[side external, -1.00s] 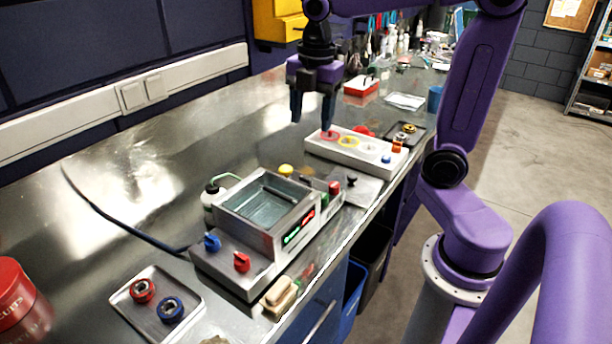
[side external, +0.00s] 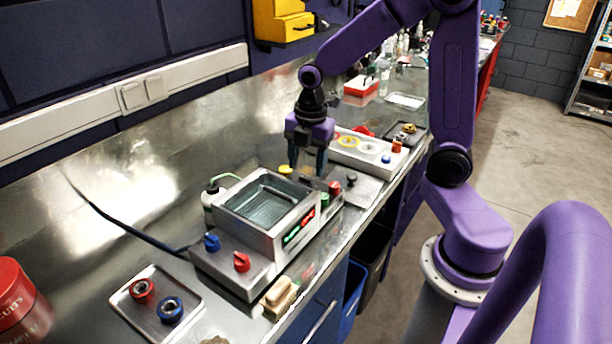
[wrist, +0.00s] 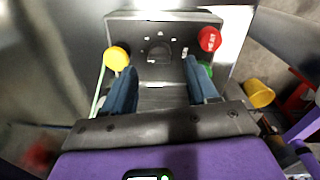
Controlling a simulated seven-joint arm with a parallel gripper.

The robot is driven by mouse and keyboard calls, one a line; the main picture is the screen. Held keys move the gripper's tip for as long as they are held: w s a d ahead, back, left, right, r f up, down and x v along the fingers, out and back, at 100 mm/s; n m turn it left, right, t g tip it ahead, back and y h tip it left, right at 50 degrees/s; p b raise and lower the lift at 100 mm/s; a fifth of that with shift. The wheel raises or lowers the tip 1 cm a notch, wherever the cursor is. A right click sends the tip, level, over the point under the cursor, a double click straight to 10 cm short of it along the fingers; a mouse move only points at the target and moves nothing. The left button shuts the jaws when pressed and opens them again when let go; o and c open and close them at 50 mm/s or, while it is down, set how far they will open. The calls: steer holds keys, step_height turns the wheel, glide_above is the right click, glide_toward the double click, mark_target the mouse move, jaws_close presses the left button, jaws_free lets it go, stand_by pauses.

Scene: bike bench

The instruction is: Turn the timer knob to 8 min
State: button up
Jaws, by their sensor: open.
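A grey bench unit (side external: 235,268) with an open basin stands on the steel bench. Its right-end panel shows in the wrist view, with a dark round knob (wrist: 158,52) amid small pale marks. I cannot read the marks or the setting. A yellow knob (wrist: 117,58) is at the panel's left, and a red knob (wrist: 209,39) with a green one (wrist: 206,70) at its right. My gripper (side external: 308,168) is low over this end, fingers pointing down. In the wrist view my gripper (wrist: 161,88) is open and empty, its fingers apart below the dark knob.
A blue knob (side external: 212,242) and a red knob (side external: 241,262) sit on the unit's left end. A bottle (side external: 211,198) stands behind it. A tray (side external: 158,310) with two rings lies left. A long white box (side external: 370,158) with coloured rings stands right.

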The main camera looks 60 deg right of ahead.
mark_target(306, 178)
steer(key=shift+w+f, duration=0.15)
steer(key=shift+f, duration=2)
steer(key=c, duration=1)
